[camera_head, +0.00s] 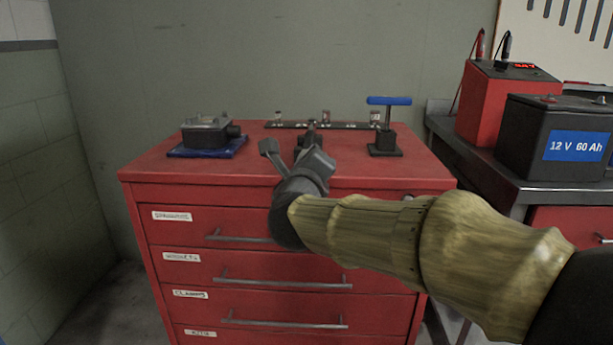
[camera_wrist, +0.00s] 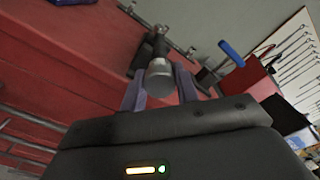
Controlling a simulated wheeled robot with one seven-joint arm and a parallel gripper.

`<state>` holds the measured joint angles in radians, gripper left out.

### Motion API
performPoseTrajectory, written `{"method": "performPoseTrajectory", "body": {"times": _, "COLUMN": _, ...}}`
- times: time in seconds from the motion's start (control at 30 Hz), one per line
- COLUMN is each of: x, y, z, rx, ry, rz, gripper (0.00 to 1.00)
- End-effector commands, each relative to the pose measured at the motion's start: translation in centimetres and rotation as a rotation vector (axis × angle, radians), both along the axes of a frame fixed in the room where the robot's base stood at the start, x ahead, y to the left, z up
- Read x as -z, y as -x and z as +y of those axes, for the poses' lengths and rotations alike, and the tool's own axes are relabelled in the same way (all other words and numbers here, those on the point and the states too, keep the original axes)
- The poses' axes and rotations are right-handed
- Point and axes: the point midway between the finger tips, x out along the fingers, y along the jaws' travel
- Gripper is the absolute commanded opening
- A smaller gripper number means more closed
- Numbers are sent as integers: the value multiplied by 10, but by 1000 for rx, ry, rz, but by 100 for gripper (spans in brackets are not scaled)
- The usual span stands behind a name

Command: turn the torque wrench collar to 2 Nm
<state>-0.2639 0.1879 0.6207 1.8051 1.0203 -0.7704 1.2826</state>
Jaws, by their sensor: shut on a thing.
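The torque wrench (camera_head: 311,131) stands on top of the red cabinet, dark and mostly hidden behind my gripper in the head view. In the wrist view its grey round collar (camera_wrist: 159,73) faces me, with the dark wrench body (camera_wrist: 154,45) behind it. My gripper (camera_head: 297,155) reaches in from the front right. In the wrist view its two grey fingers (camera_wrist: 160,86) stand on either side of the collar and are shut on it. I cannot read any scale or torque mark on the collar.
The red drawer cabinet (camera_head: 190,191) bears a metal housing (camera_head: 206,131) on a blue mat at left and a blue T-handle tool (camera_head: 388,101) in a black stand at right. A dark strip (camera_head: 284,125) with small parts lies behind. A black battery (camera_head: 530,140) stands on the right bench.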

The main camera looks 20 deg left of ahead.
Motion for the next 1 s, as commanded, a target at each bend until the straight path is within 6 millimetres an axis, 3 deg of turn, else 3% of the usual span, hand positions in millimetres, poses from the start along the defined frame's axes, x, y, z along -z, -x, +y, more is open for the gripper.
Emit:
{"method": "performPoseTrajectory", "body": {"times": 0.67, "x": 2, "y": 0, "z": 0, "rx": 0, "ry": -86, "rz": 26, "gripper": 8}}
{"method": "performPoseTrajectory", "body": {"times": 0.7, "x": 2, "y": 0, "z": 0, "rx": 0, "ry": -86, "rz": 26, "gripper": 36}}
{"method": "performPoseTrajectory", "body": {"times": 0.77, "x": 2, "y": 0, "z": 0, "rx": 0, "ry": -86, "rz": 26, "gripper": 48}}
{"method": "performPoseTrajectory", "body": {"times": 0.8, "x": 2, "y": 0, "z": 0, "rx": 0, "ry": -87, "rz": 25, "gripper": 53}}
{"method": "performPoseTrajectory", "body": {"times": 1.0, "x": 1, "y": 0, "z": 0, "rx": 0, "ry": -86, "rz": 24, "gripper": 53}}
